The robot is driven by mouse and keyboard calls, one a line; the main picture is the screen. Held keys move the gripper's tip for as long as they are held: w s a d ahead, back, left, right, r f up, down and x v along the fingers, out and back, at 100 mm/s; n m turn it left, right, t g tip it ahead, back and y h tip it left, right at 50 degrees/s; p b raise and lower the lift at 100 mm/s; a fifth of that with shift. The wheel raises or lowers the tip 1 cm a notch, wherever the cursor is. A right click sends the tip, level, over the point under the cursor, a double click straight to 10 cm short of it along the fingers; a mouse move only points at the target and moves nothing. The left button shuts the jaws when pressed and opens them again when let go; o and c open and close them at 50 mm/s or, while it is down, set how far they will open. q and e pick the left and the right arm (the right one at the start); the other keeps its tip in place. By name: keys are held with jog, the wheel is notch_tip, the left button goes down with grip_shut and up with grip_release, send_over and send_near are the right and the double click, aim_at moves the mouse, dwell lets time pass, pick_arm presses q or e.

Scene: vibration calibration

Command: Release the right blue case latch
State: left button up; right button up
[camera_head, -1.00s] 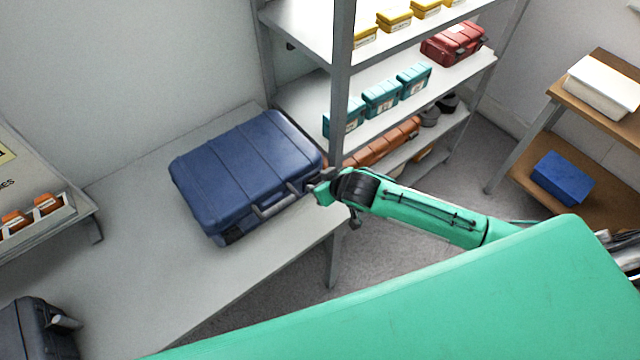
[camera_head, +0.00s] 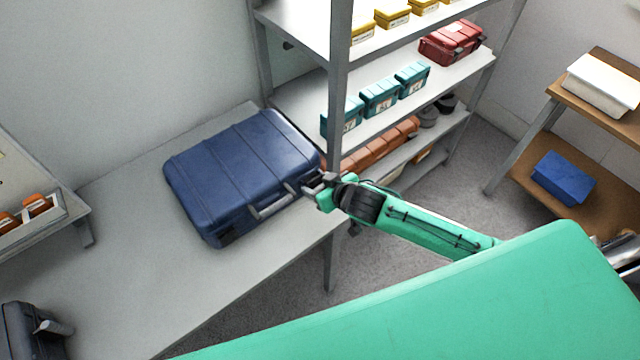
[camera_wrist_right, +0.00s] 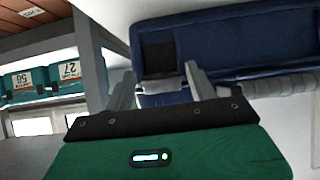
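The blue case (camera_head: 240,165) lies closed on the grey table, its handle (camera_head: 272,203) on the side toward the lower right. In the right wrist view the case (camera_wrist_right: 235,45) fills the upper right. A dark latch (camera_wrist_right: 160,58) on its front shows between my fingertips. My right gripper (camera_head: 309,187) is at the case's right front corner; in the right wrist view the gripper (camera_wrist_right: 160,85) has its fingers spread on either side of the latch. I cannot tell whether they touch it. My left gripper is not in view.
A metal shelf post (camera_head: 338,100) stands close behind the gripper. Teal boxes (camera_head: 380,97) and a red case (camera_head: 452,42) sit on the shelves. A dark case (camera_head: 30,330) is at the lower left. The table (camera_head: 130,270) is clear in front of the blue case.

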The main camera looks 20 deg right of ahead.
jog(key=shift+o, duration=0.3)
jog(key=b+v, duration=0.2)
jog(key=v, duration=1.1)
jog(key=shift+s+r+b, duration=0.25)
jog(key=shift+b, duration=0.05)
jog(key=shift+d, duration=0.15)
